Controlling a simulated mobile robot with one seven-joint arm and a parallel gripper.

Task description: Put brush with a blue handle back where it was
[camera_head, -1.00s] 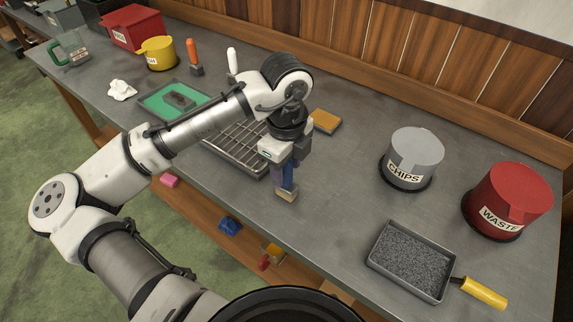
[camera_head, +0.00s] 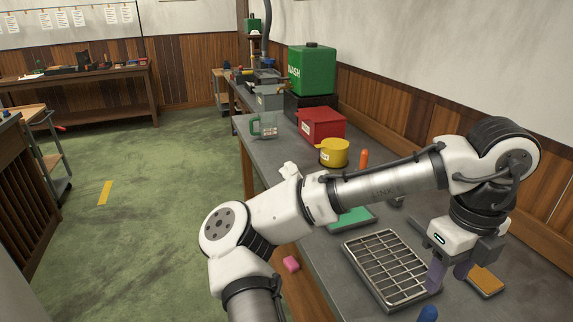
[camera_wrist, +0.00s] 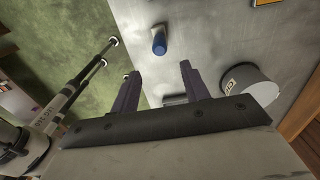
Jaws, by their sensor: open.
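The brush's blue handle (camera_head: 427,314) shows at the bottom edge of the head view, with the rest cut off. In the wrist view, the blue handle (camera_wrist: 159,43) stands on the grey bench beyond my fingertips, roughly centred between their lines. My gripper (camera_head: 450,278) is open and empty beside the right edge of the wire rack (camera_head: 385,268), apart from the brush. In the wrist view, my gripper (camera_wrist: 159,72) has its two fingers spread with nothing between them.
An orange-brown block (camera_head: 486,280) lies right of my gripper. A green tray (camera_head: 352,219), yellow pot (camera_head: 334,153) and red bin (camera_head: 322,124) stand farther back. The chips can (camera_wrist: 250,88) is at the right in the wrist view. Bare bench surrounds the brush.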

